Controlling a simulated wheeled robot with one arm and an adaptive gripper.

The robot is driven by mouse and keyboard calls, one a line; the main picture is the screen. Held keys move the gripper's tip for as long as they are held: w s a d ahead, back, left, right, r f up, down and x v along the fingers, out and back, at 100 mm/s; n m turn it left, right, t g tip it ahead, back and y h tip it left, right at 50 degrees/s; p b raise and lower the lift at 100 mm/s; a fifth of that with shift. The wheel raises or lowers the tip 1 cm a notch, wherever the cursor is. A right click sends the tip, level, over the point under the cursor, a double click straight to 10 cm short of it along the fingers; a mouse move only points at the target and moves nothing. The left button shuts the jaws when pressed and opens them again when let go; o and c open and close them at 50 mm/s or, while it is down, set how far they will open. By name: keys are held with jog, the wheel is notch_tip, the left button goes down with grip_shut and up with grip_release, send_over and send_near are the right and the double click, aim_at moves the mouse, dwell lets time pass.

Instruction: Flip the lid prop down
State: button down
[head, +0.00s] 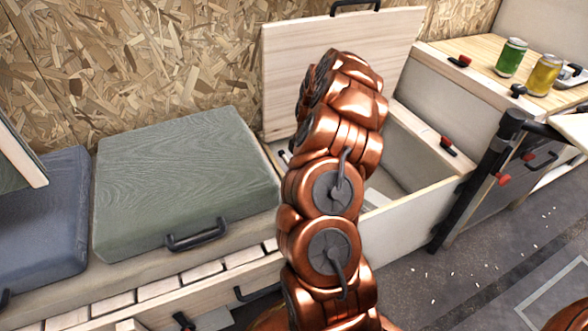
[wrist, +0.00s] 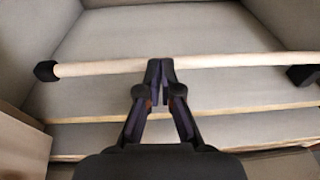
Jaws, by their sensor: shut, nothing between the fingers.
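The lid (head: 285,65), a pale board with a dark handle on its top edge, stands raised at the back of an open box (head: 415,205). In the wrist view, a pale wooden rod (wrist: 230,61) with a black cap on its left end and a black piece on its right end runs across the picture; it looks like the lid prop. My gripper (wrist: 160,66) is shut and empty, its fingertips overlapping the rod's middle. I cannot tell whether they touch it. In the head view my arm hides the gripper and much of the box inside.
A green cushion (head: 185,175) and a blue cushion (head: 40,225) lie on the bench to the left. A green can (head: 511,58) and a yellow can (head: 543,75) stand on the right counter. A black post (head: 478,180) rises at the box's right. Grey floor is open at lower right.

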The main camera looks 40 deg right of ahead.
jog(key=shift+s+f, duration=0.15)
jog(key=shift+f, duration=0.3)
notch_tip(320, 180, up, 14)
jog(key=d+p, duration=0.2)
jog(key=p, duration=0.1)
jog(key=shift+s+d+r+p, duration=0.2)
jog(key=shift+d+r+p, duration=0.05)
jog(key=shift+d+p, duration=0.05)
dwell(0.4)
